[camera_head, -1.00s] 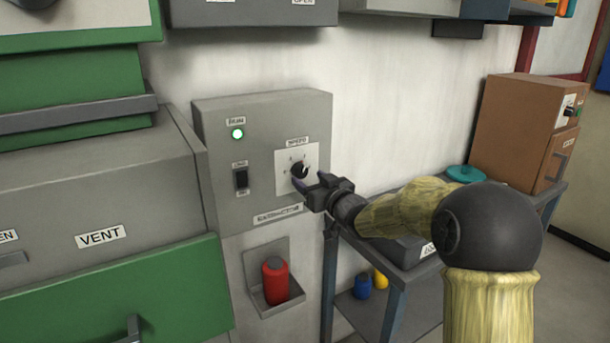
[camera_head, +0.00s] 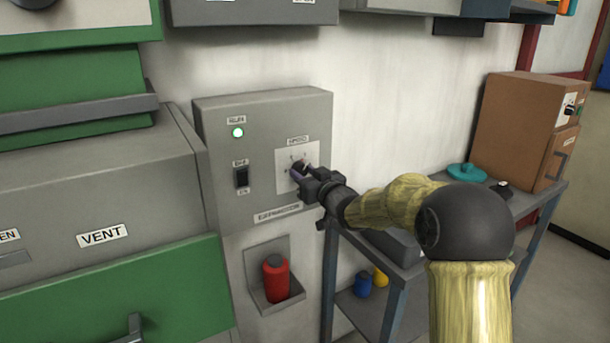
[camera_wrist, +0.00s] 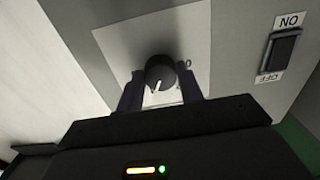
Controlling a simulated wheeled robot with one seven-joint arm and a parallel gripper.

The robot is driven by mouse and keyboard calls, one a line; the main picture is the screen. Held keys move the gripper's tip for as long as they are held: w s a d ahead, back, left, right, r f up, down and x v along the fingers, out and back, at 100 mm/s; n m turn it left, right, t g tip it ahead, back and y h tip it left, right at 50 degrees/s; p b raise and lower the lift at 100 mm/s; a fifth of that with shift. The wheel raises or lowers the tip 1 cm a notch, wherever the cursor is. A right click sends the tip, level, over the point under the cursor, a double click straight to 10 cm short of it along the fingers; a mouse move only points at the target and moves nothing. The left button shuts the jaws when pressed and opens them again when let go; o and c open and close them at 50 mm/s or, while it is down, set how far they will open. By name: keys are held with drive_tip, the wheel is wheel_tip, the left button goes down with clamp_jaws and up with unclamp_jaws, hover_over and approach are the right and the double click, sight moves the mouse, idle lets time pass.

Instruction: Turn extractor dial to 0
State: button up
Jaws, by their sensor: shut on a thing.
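The extractor dial (camera_head: 298,166) is a small black knob on a white plate (camera_head: 312,152) on the grey extractor box (camera_head: 215,115). My gripper (camera_head: 301,176) is at the dial and shut on it, its jaws partly hiding the knob in the head view. In the wrist view the dial (camera_wrist: 160,73) sits between my two dark fingers (camera_wrist: 162,92), one on each side. Its white pointer mark faces down and slightly left in that view. A "0" label shows at the plate's right there. A green lamp (camera_head: 237,133) is lit on the box.
A black rocker switch (camera_head: 241,178) is left of the dial. A red bottle (camera_head: 275,279) sits in a holder below the box. A blue-grey table (camera_head: 527,203) and a brown oven (camera_head: 512,125) stand to the right. A green drawer (camera_head: 130,290) is at lower left.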

drive_tip(key=shift+n+b, duration=0.3)
drive_tip(key=shift+b, duration=0.05)
drive_tip(key=shift+f+n+b, duration=0.15)
drive_tip(key=shift+n+b, duration=0.9)
drive_tip(key=shift+n, duration=0.15)
drive_tip(key=n+b, duration=0.2)
drive_tip(key=shift+n, duration=0.3)
drive_tip(key=n+b, duration=0.4)
drive_tip(key=n, duration=0.2)
drive_tip(key=n+b, duration=0.4)
drive_tip(key=n, duration=0.2)
drive_tip(key=shift+n, duration=0.4)
drive_tip(key=n+b, duration=0.1)
drive_tip(key=n, duration=0.1)
drive_tip(key=n+b, duration=0.2)
drive_tip(key=n, duration=0.1)
drive_tip(key=shift+r+n, duration=0.2)
drive_tip(key=shift+n, duration=0.1)
